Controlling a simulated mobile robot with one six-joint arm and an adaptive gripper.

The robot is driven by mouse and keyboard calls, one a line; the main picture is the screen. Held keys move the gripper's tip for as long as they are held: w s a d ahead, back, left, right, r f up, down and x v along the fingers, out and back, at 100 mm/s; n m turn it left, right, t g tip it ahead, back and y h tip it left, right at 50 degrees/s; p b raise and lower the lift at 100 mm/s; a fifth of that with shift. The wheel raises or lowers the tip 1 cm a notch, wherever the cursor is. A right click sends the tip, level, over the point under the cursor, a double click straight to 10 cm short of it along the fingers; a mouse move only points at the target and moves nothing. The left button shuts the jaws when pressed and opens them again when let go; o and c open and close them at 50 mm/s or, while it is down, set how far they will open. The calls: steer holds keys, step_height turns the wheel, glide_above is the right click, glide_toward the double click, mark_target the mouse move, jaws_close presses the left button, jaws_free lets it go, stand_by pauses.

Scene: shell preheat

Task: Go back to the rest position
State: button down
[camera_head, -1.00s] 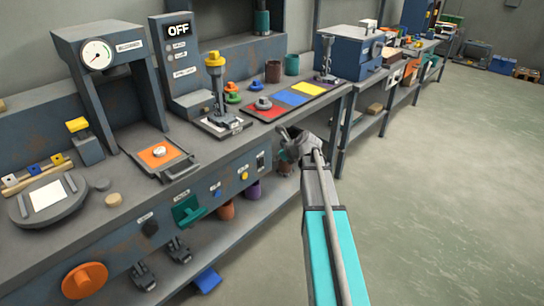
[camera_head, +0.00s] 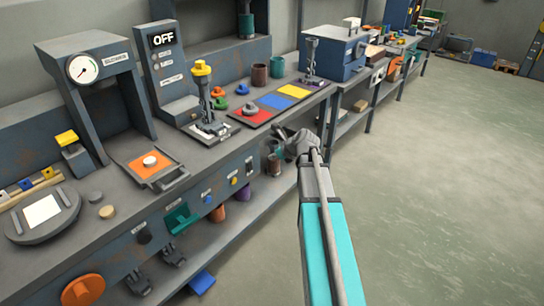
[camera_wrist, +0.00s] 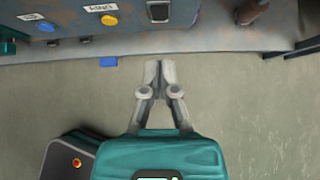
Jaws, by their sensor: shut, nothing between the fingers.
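My gripper (camera_wrist: 159,68) is shut and empty in the wrist view, its two fingertips together over the bare floor in front of the bench. In the head view my gripper (camera_head: 280,134) is at the end of my arm, just off the bench's front edge near the coloured mats. It appears small there and is partly hidden by my own wrist.
The workbench (camera_head: 108,225) runs along the left, with a gauge press (camera_head: 95,75), an orange pad (camera_head: 149,161), a yellow-topped stand (camera_head: 204,90) and a red mat (camera_head: 262,117). A blue box machine (camera_head: 332,55) stands farther back. The floor (camera_head: 440,180) at right is clear.

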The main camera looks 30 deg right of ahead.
stand_by(0.4)
steer(key=s+a+f+n+g+h, duration=0.2)
steer(key=s+a+f+n+g, duration=0.15)
steer(key=s+a+n, duration=1)
steer(key=s+a+f+n+g+h, duration=0.2)
steer(key=s+a+n+g, duration=0.55)
steer(key=n, duration=1.05)
step_height(320, 180, up, 18)
steer(key=w+a+t+p, duration=0.1)
steer(key=t+p, duration=0.1)
steer(key=p, duration=1.6)
steer(key=shift+w+a, duration=0.2)
steer(key=shift+w, duration=0.2)
